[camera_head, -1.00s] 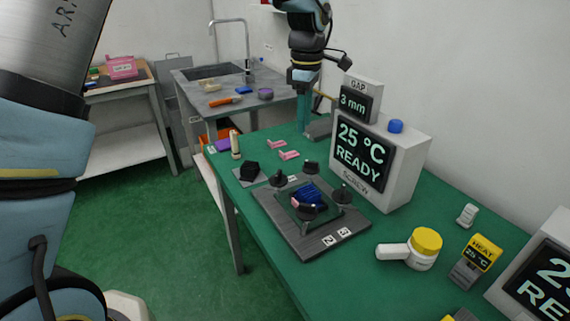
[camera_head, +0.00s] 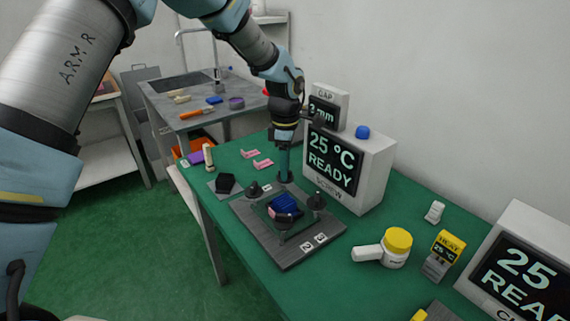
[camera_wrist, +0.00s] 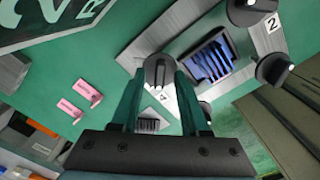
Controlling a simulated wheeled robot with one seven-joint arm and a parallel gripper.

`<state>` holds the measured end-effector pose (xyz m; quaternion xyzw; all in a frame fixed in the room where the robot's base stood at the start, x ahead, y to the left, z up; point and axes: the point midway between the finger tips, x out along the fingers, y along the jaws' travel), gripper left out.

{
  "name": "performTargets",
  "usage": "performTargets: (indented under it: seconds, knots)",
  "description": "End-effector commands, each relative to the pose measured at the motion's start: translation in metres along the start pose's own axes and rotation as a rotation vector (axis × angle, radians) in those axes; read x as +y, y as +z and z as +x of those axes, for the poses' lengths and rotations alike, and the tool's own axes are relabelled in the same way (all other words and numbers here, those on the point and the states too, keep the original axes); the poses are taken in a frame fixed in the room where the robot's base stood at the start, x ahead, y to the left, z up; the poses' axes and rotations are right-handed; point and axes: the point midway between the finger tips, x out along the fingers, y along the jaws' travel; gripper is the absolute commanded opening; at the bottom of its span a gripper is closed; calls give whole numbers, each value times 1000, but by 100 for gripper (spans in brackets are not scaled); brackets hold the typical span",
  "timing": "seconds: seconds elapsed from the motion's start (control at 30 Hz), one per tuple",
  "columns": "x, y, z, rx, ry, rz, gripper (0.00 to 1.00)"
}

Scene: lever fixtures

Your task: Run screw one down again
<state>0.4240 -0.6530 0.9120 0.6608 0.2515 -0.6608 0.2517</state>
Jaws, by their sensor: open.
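A dark grey plate fixture (camera_head: 293,257) lies on the green table, with black screw knobs at its corners and a blue ribbed block (camera_head: 285,205) in its middle. My gripper (camera_head: 285,176) is open at the fixture's back corner knob. In the wrist view this knob (camera_wrist: 159,70) shows between my two green fingertips; whether they reach down around it I cannot tell. A number tag (camera_wrist: 163,97) beside it is hard to read. Other knobs are at the left (camera_head: 255,189), right (camera_head: 317,203) and front (camera_head: 283,227). Tags 2 and 3 are at the front edge.
A display box (camera_head: 352,165) behind the fixture reads 25 °C READY, SCREW; the GAP display (camera_head: 324,112) reads 3 mm. A yellow-lidded jar (camera_head: 396,247) and a HEAT unit (camera_head: 441,255) stand at right. Pink brackets (camera_head: 263,164) and a black block (camera_head: 225,184) lie at left.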

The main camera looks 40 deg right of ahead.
Motion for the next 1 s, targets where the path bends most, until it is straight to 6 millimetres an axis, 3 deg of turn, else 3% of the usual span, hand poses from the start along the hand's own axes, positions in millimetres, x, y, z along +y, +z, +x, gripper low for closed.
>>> performTargets:
  seconds: [0.27, 0.7, 1.0]
  knots:
    - [0, 0, 2, 0, 0, 0, 45]
    - [0, 0, 2, 0, -1, 0, 0]
    - [0, 0, 2, 0, -1, 0, 0]
